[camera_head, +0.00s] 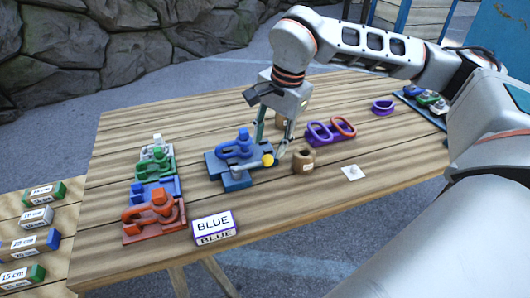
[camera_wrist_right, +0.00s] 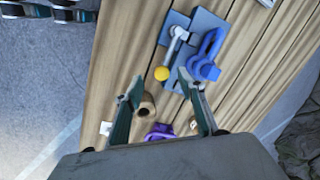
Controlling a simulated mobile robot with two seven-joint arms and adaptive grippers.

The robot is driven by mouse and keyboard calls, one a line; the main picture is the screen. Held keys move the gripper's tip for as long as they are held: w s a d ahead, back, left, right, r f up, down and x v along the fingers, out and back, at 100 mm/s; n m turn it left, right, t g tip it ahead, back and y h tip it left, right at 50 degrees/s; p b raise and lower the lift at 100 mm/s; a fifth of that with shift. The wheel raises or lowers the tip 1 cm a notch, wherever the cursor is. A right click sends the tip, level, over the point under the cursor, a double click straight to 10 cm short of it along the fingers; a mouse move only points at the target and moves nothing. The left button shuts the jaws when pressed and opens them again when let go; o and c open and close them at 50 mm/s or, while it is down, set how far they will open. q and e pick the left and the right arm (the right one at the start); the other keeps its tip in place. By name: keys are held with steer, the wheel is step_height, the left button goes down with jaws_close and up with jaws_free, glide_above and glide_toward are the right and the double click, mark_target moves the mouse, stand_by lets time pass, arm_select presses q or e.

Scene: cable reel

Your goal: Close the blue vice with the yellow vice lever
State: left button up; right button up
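The blue vice (camera_head: 228,163) sits on the wooden table in the head view, with a blue loop-shaped part (camera_head: 238,146) on it. Its lever ends in a yellow ball (camera_head: 268,159) at the vice's right side. In the right wrist view the grey lever (camera_wrist_right: 175,42) and the yellow ball (camera_wrist_right: 161,74) lie beside the blue loop part (camera_wrist_right: 205,62). My right gripper (camera_head: 269,145) is open and empty above the table, close to the ball. In the wrist view the ball shows between and just beyond its fingertips (camera_wrist_right: 160,83). My left gripper is not in view.
Red, blue, green and white pieces (camera_head: 152,190) stand in a row at left. A BLUE sign (camera_head: 213,227) is in front. A brown holder (camera_head: 303,160) and purple and orange loops (camera_head: 330,131) stand right of the vice. The table's front middle (camera_head: 290,200) is clear.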

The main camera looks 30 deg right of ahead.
mark_target(268, 157)
steer(key=shift+w+d+f+b, duration=0.1)
steer(key=shift+w+f, duration=0.2)
steer(key=shift+f, duration=0.9)
steer(key=shift+w+d+f+b, duration=0.15)
steer(key=shift+w+f, duration=0.1)
steer(key=shift+f, duration=0.95)
steer(key=shift+w+d+f+b, duration=0.1)
steer(key=shift+w+f, duration=0.2)
steer(key=shift+f, duration=0.9)
jaws_close()
